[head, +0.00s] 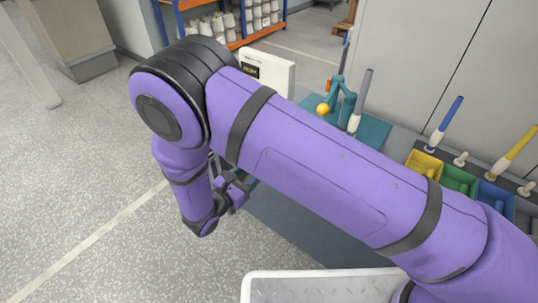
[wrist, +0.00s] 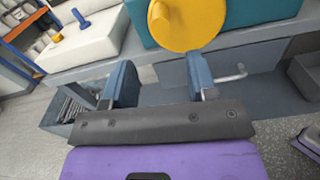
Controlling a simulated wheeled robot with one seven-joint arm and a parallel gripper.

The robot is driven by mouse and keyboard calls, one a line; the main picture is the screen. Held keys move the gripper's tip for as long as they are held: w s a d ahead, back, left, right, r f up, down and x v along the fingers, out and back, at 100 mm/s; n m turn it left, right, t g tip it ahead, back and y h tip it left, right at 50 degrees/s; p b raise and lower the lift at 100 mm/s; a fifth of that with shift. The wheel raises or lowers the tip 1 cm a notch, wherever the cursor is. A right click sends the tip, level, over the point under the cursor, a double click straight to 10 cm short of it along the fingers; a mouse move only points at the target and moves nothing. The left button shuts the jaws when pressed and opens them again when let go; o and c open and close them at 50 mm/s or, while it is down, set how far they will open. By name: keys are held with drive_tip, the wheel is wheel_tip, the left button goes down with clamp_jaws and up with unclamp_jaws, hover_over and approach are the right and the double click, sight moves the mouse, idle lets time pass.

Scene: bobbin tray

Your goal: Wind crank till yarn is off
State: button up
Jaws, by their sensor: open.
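A teal winder (head: 347,88) stands on a teal base (head: 375,131) on the bench. A yellow knob (head: 323,109), apparently the crank's handle, shows on its left side. A grey and white upright bobbin (head: 361,100) stands beside it; I cannot tell how much yarn it carries. My gripper (head: 236,186) is low at the bench's left edge, partly hidden by my arm. In the wrist view my gripper (wrist: 161,82) has its two blue fingers spread, with nothing between them. A large yellow round part (wrist: 187,22), likely the knob, lies ahead, apart from the fingers.
Yellow (head: 424,162), green (head: 460,179) and blue (head: 495,196) bins stand at the bench's right, with coloured bobbins behind. A pale tray (head: 315,287) is at the bottom. Open floor lies left.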

drive_tip(key=x, duration=1)
drive_tip(key=shift+w+d, duration=0.1)
drive_tip(key=shift+d, duration=0.05)
drive_tip(key=shift+c, duration=0.5)
drive_tip(key=c, duration=0.8)
drive_tip(key=shift+r+m, duration=0.1)
drive_tip(key=shift+m, duration=0.3)
